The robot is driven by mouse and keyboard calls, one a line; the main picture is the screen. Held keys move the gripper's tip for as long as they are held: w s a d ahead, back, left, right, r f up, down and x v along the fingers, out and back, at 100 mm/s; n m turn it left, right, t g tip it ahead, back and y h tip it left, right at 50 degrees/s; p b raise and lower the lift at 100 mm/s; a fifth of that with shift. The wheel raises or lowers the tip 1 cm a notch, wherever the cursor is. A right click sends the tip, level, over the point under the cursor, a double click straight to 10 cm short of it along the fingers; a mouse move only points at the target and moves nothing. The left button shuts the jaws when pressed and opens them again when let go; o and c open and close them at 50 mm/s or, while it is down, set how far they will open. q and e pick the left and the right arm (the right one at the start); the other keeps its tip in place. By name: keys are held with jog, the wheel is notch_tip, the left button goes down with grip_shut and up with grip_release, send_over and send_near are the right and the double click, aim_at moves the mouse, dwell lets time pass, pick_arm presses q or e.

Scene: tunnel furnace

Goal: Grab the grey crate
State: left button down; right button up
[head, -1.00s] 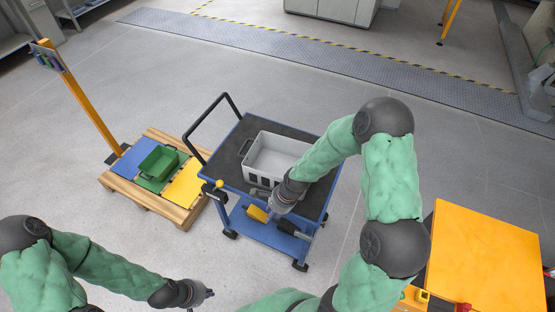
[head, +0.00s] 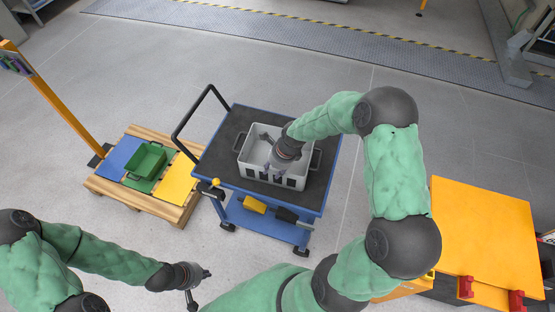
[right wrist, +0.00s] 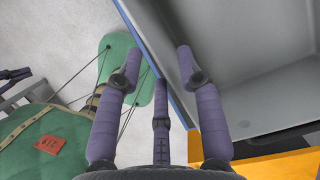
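The grey crate (head: 298,183) is an open, light grey box with dark handles and dark slots in its near wall. It stands upright on the blue trolley's dark top (head: 230,138). My right gripper (head: 274,166) hangs over the crate's inside, close to the near wall, and hides part of it. In the right wrist view its purple fingers (right wrist: 160,75) are spread, with nothing visibly held. A grey surface with a raised wall (right wrist: 240,60) fills the right of that view; I cannot tell whether the fingers touch it. My left gripper (head: 198,286) is empty at the lower left, its fingers apart.
A pallet (head: 150,203) with coloured panels and a green bin (head: 146,161) stands left of the trolley. The trolley's black push handle (head: 190,115) rises on its left. An orange-topped cabinet (head: 485,235) is at the right. The floor behind is clear.

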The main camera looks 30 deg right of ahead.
jog(key=x, duration=0.2)
jog(key=b+x, duration=0.1)
jog(key=x, duration=0.2)
jog(key=shift+w+a+f, duration=0.2)
jog(key=shift+w, duration=0.15)
grip_shut()
jog(key=shift+r, duration=0.1)
